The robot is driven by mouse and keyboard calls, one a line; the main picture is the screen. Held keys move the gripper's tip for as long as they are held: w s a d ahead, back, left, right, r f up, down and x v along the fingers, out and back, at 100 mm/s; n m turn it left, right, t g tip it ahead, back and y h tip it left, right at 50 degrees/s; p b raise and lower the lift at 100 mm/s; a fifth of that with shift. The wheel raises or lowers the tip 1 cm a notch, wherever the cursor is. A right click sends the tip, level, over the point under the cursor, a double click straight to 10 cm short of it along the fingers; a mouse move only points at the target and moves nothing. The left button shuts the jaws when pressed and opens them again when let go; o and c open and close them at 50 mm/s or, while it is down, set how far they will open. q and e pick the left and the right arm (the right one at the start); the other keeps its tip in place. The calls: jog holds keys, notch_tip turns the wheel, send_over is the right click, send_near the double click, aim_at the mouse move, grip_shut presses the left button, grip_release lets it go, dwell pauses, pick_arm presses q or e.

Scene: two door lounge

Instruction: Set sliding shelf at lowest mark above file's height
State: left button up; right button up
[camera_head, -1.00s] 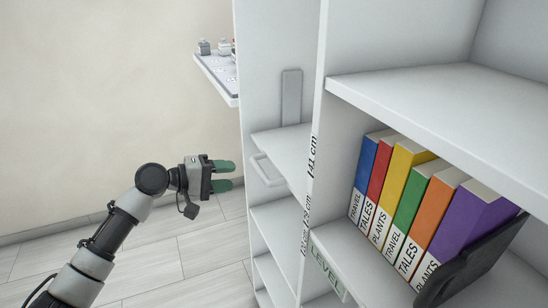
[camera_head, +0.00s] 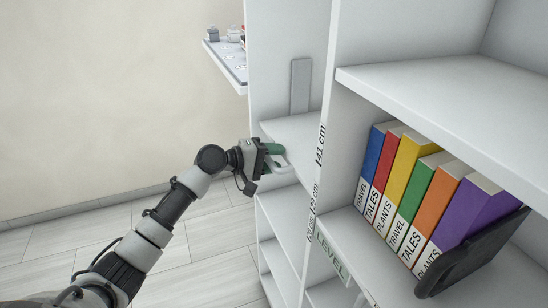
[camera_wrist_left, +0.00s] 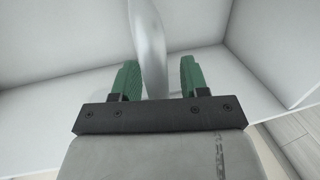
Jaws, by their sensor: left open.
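The sliding shelf (camera_head: 295,133) is a white board in the narrow left bay of the white unit, with a pale handle (camera_head: 284,168) on its front. My left gripper (camera_head: 276,158) is at this handle, its green fingers open. In the left wrist view the handle (camera_wrist_left: 150,45) stands between the two open fingers (camera_wrist_left: 158,80), with visible gaps. Height marks run down the upright: "41 cm" (camera_head: 321,145) is near the shelf's level, and lower marks are hard to read. Several coloured files (camera_head: 425,200) stand upright in the right bay. My right gripper is not in view.
A dark bookend (camera_head: 470,255) leans by the purple file. A "LEVEL" label (camera_head: 329,258) is on the lower shelf edge. A small ledge with items (camera_head: 230,65) juts out at upper left. Open floor lies left of the unit.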

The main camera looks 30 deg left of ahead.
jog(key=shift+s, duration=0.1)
pick_arm(q)
jog(key=c, duration=0.4)
jog(key=shift+f, duration=0.1)
grip_shut()
notch_tip(320, 180, up, 13)
jog(key=p, duration=1)
jog(key=shift+a, duration=0.15)
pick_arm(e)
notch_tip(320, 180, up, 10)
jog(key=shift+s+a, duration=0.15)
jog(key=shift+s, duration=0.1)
pick_arm(q)
jog(key=shift+o, duration=1.9)
grip_release()
